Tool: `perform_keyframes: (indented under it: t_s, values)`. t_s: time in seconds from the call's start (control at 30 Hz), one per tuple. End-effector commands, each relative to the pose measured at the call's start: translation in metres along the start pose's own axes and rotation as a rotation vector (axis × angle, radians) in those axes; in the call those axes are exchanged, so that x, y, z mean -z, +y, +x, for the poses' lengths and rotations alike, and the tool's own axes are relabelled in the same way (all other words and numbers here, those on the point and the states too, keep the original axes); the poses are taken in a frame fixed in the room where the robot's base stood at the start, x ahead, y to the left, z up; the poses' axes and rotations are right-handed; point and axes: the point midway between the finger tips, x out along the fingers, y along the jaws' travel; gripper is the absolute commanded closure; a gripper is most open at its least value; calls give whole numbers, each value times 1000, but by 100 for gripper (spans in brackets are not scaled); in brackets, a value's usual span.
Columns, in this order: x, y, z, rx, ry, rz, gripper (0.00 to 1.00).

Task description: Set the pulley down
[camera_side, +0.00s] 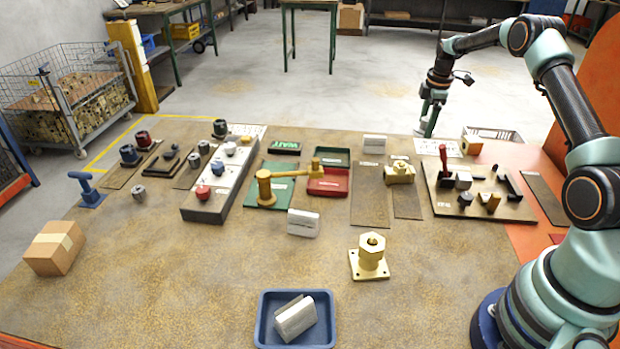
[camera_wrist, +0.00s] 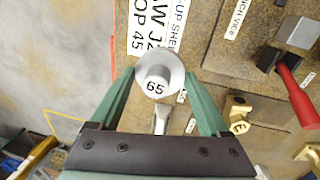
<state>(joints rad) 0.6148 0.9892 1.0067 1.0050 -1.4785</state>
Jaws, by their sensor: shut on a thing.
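The pulley (camera_wrist: 153,70) is a light grey round piece marked 65, seen in the wrist view between the green fingers. My gripper (camera_wrist: 158,77) is shut on it. In the side view my gripper (camera_side: 431,122) hangs at the far edge of the bench, behind the board with the red-handled tool. The pulley is too small to make out clearly there. A grey stem-like piece (camera_wrist: 161,120) shows below the pulley between the fingers.
A printed white sheet (camera_side: 461,148) lies near my gripper. The tool board (camera_side: 480,204) with a red-handled vice (camera_side: 444,165) stands in front. A grey crate (camera_side: 497,135) is to the right. The front of the bench has bare room around a blue tray (camera_side: 262,325).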

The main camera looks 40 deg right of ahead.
Motion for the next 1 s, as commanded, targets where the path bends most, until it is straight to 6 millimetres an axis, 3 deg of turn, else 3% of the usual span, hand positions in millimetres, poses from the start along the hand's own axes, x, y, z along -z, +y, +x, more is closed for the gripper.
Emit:
perform_keyframes:
  t_s: [0.27,0.53,0.93,0.97,1.0]
  values:
    - [0,-2,21,-2,0,0,87]
    - [-1,-8,56,0,0,0,87]
    - [-1,-8,60,-2,0,0,87]
    - [-1,-8,61,-1,0,0,13]
    - [-1,-8,60,-1,0,0,0]
